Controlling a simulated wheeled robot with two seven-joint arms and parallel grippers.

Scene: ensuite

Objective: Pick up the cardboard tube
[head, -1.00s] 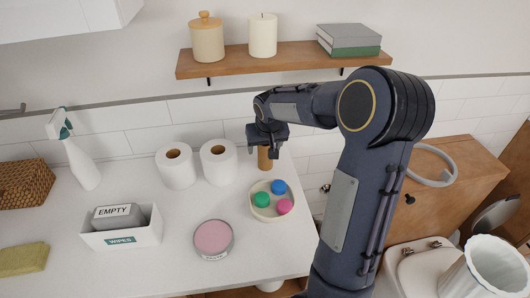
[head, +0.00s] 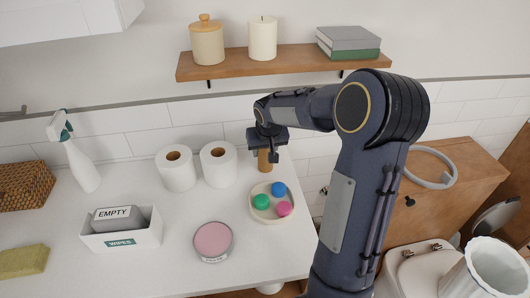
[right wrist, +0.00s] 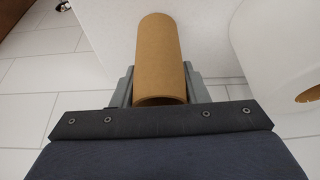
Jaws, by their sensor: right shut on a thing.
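The brown cardboard tube (head: 265,160) stands upright near the back right of the white counter, to the right of two toilet rolls. My right gripper (head: 268,153) is at the tube's upper part, shut on it. In the right wrist view the tube (right wrist: 161,58) sits between the two grey fingers (right wrist: 160,88), which touch it on both sides. The gripper hides the top of the tube in the head view. I cannot tell whether its base is off the counter. My left gripper is not in view.
Toilet rolls (head: 219,164) (head: 177,170) stand close left of the tube. A round tray (head: 258,213) with coloured balls is just in front, beside a pink-topped tin (head: 213,240). A wooden shelf (head: 290,60) hangs above.

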